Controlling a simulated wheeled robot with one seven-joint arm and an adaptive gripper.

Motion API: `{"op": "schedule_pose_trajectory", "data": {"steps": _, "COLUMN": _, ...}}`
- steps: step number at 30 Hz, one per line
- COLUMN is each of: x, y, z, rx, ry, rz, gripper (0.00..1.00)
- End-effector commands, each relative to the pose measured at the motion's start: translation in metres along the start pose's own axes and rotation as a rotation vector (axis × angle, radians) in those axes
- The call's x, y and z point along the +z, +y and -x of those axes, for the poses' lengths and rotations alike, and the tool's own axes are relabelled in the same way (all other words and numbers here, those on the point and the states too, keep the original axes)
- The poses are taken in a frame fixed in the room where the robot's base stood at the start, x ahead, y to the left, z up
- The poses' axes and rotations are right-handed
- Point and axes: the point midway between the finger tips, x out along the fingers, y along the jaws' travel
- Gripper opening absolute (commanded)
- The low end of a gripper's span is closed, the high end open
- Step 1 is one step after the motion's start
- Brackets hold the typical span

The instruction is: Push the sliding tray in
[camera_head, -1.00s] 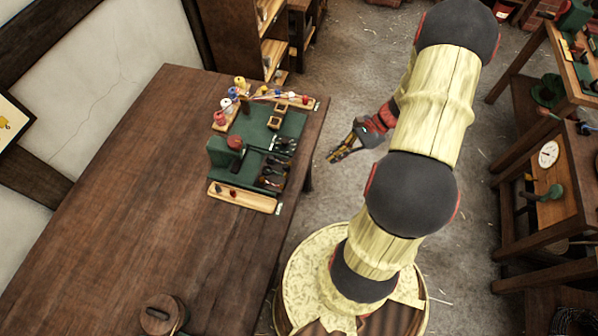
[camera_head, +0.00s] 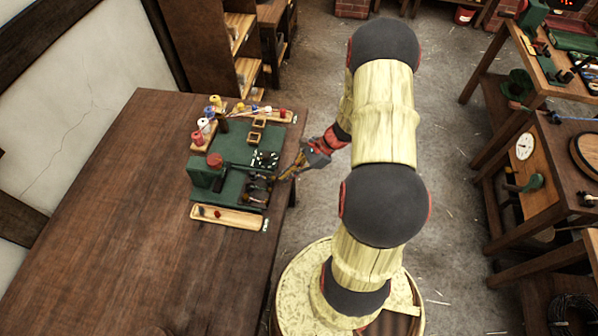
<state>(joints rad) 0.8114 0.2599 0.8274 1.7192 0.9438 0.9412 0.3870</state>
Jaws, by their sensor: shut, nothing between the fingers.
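A green unit (camera_head: 233,150) with compartments sits at the right edge of the long wooden table. A raised green block with a red round top (camera_head: 215,160) stands at its left. Small dark and metallic pieces (camera_head: 257,188) lie in its lower right part; I cannot tell for sure which part is the sliding tray or how far out it is. My gripper (camera_head: 282,177) is shut and empty, its fingertips pointing left, close to the unit's right side. Whether they touch it is too small to tell.
The long wooden table (camera_head: 115,210) is mostly bare at left. Workbenches with tools (camera_head: 570,65) stand at right, with open floor (camera_head: 447,190) between.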

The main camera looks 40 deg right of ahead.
Motion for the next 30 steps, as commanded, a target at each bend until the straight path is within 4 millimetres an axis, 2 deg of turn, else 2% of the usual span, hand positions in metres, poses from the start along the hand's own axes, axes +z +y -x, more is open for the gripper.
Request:
{"op": "schedule_pose_trajectory", "data": {"steps": 6, "x": 0.011, "y": 0.001, "z": -0.011, "rx": 0.002, "ry": -0.001, "rz": 0.000, "gripper": 0.00}}
{"op": "schedule_pose_trajectory", "data": {"steps": 20, "x": 0.016, "y": -0.002, "z": -0.016, "rx": 0.002, "ry": -0.001, "rz": 0.001, "gripper": 0.00}}
{"op": "schedule_pose_trajectory", "data": {"steps": 30, "x": 0.061, "y": -0.034, "z": -0.062, "rx": 0.004, "ry": -0.001, "rz": 0.003, "gripper": 0.00}}
